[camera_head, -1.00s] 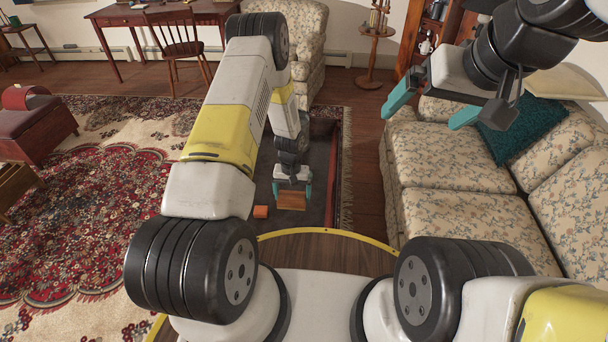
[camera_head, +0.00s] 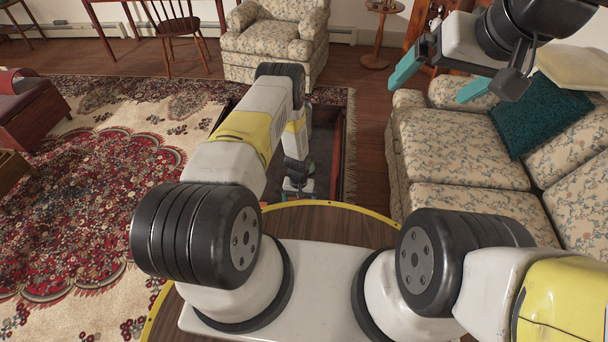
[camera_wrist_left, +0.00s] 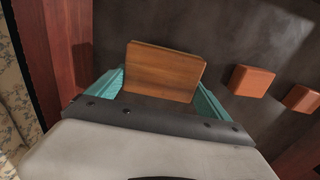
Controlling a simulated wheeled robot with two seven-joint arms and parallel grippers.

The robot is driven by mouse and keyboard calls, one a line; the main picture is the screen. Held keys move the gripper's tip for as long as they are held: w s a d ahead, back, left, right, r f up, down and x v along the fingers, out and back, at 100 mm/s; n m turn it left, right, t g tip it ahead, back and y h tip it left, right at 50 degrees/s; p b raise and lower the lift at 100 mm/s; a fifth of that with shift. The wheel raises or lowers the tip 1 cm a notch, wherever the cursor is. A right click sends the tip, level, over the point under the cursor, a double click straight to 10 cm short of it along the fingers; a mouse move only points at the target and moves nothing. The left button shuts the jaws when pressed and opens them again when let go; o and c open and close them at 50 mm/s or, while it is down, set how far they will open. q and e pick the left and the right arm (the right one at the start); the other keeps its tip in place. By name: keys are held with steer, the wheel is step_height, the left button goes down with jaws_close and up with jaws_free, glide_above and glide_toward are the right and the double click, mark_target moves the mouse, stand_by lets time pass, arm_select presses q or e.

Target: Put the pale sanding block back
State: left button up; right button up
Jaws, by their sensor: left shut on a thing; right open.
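In the left wrist view my left gripper (camera_wrist_left: 161,90) is shut on a flat wooden block (camera_wrist_left: 162,74), brown with a plain grain, held between its teal fingers. It looks brown rather than pale, so I cannot tell whether it is the pale sanding block. In the head view my left gripper (camera_head: 298,186) is small and low, just beyond the round tabletop's far rim, and its fingertips and load are mostly hidden. My right gripper (camera_head: 440,82) is open and empty, raised above the sofa at the upper right.
Two orange-brown blocks, one nearer (camera_wrist_left: 251,81) and one farther right (camera_wrist_left: 302,98), sit on a dark grey surface (camera_wrist_left: 230,30) with reddish wooden sides (camera_wrist_left: 65,45). A floral sofa (camera_head: 460,155) stands right, an armchair (camera_head: 275,40) behind. Patterned rug (camera_head: 95,200) lies left.

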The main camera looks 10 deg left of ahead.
arm_select(q)
steer(key=shift+f, duration=1.35)
steer(key=shift+f, duration=0.2)
steer(key=o, duration=1)
steer(key=shift+o, duration=0.2)
steer(key=shift+r, duration=0.15)
